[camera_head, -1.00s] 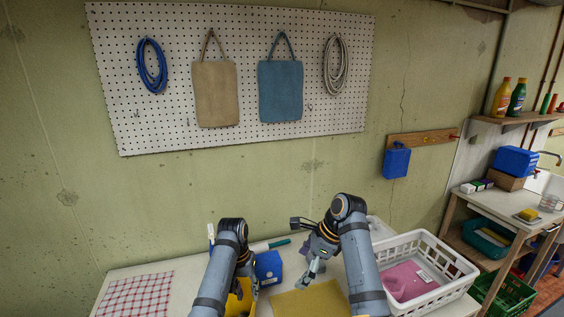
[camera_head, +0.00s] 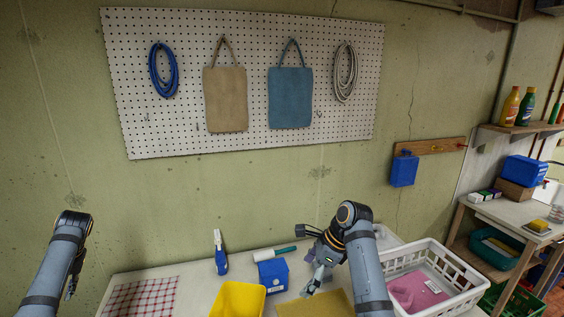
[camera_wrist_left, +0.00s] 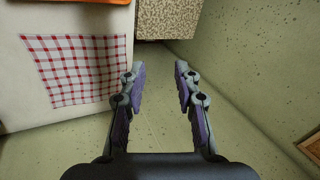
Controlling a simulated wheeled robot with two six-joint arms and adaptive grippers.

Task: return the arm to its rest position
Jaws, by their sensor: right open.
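My left arm stands at the far left of the head view, clear of the table; its gripper (camera_head: 72,287) hangs beside the arm, partly hidden. In the left wrist view the left gripper (camera_wrist_left: 158,75) is open, with nothing between its fingers and floor beyond. My right gripper (camera_head: 312,285) is open over the table, above the yellow mat (camera_head: 318,306) and left of the white basket. I see nothing held in it.
The wall stands behind.

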